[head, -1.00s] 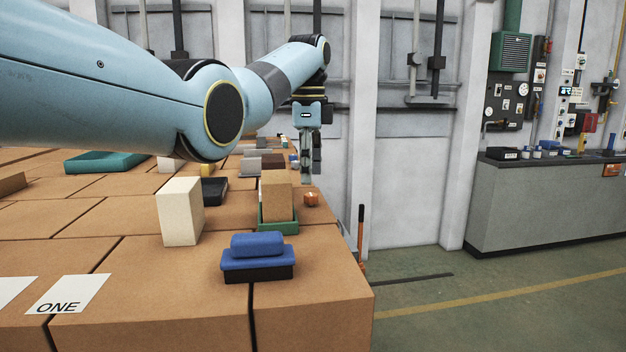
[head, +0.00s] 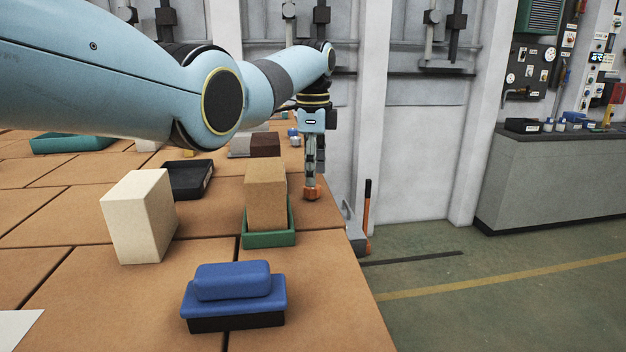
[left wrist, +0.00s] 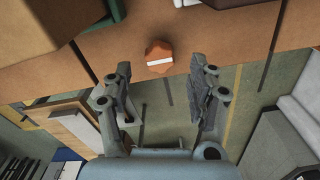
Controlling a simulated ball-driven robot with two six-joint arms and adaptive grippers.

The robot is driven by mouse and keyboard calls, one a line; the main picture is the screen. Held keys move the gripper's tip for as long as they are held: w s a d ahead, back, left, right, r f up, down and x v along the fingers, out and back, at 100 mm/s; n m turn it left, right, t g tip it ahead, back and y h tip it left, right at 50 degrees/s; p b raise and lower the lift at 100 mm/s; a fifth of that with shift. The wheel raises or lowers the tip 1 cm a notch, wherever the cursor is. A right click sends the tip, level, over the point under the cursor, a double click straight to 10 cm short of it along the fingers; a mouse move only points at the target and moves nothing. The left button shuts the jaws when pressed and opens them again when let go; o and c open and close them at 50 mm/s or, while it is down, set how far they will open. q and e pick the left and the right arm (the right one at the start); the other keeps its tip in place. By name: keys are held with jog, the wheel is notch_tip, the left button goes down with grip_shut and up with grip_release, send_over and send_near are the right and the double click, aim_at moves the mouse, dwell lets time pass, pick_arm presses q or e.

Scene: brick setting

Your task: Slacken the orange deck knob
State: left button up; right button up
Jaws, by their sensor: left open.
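The orange deck knob (head: 312,193) sits on the brown deck near its right edge. In the left wrist view the knob (left wrist: 159,58) is a small orange lobed piece with a white bar across it. My left gripper (head: 313,183) points down just over the knob in the head view. In the left wrist view its two fingers (left wrist: 165,80) are apart, with the knob ahead of the gap between them and nothing held. I cannot tell whether the fingertips touch the knob. My right gripper is in neither view.
A tan block (head: 266,190) in a green tray (head: 268,240) stands left of the knob. A cream block (head: 139,215), a black tray (head: 187,178) and a blue-topped item (head: 234,295) are nearby. The deck's right edge drops to the floor.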

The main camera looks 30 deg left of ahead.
aim_at(312, 191)
pick_arm(q)
notch_tip(312, 191, down, 2)
jog(key=shift+f, duration=0.6)
jog(key=shift+c, duration=1.4)
jog(key=c, duration=0.9)
jog(key=shift+o, duration=0.2)
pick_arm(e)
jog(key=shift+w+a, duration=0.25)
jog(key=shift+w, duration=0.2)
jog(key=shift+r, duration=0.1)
